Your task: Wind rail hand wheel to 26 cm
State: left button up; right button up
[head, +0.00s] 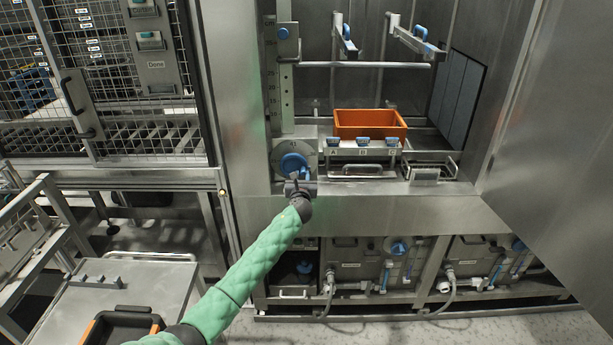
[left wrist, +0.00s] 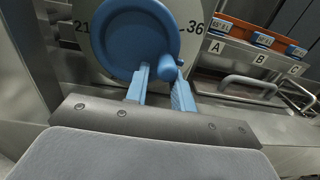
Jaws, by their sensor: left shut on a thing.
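The blue hand wheel (head: 293,163) sits on a round numbered dial plate (head: 307,146) at the left of the open washer bay. In the left wrist view the wheel (left wrist: 132,40) fills the top middle, with 21 on its left and 36 on its right. My left gripper (head: 298,181) is at the wheel's lower edge. Its blue fingers (left wrist: 163,82) are shut on the wheel's small crank knob (left wrist: 167,68). A vertical scale (head: 270,82) runs above the wheel; its reading is too small to tell. A horizontal rail (head: 365,64) crosses the bay. My right gripper is out of view.
An orange tray (head: 370,131) stands in the bay behind labels A, B and C. A steel handle (head: 362,170) sticks out below them. A large open door panel (head: 560,150) is at the right. A mesh door (head: 120,90) is at the left.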

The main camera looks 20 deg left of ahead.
aim_at(295, 170)
pick_arm(q)
jog(key=a, duration=0.3)
jog(key=shift+w+r+y, duration=0.2)
jog(key=shift+r+y, duration=0.2)
jog(key=o, duration=0.5)
jog(key=shift+o, duration=0.2)
jog(key=shift+s+d+p, duration=0.1)
jog(key=shift+s+p, duration=0.1)
jog(key=shift+p, duration=0.1)
jog(key=shift+o, duration=0.4)
jog(key=shift+s+f, duration=0.2)
jog(key=shift+f, duration=0.1)
jog(key=shift+s+a+f+n+p, duration=0.15)
jog(key=shift+s+a+p, duration=0.25)
jog(key=shift+s, duration=0.2)
jog(key=shift+s+a+f+n+p, duration=0.15)
jog(key=shift+s+a+p, duration=0.2)
jog(key=shift+s, duration=0.25)
jog(key=s+d, duration=0.1)
jog(key=s, duration=0.1)
jog(key=s+d+p, duration=0.1)
jog(key=shift+s+d, duration=0.35)
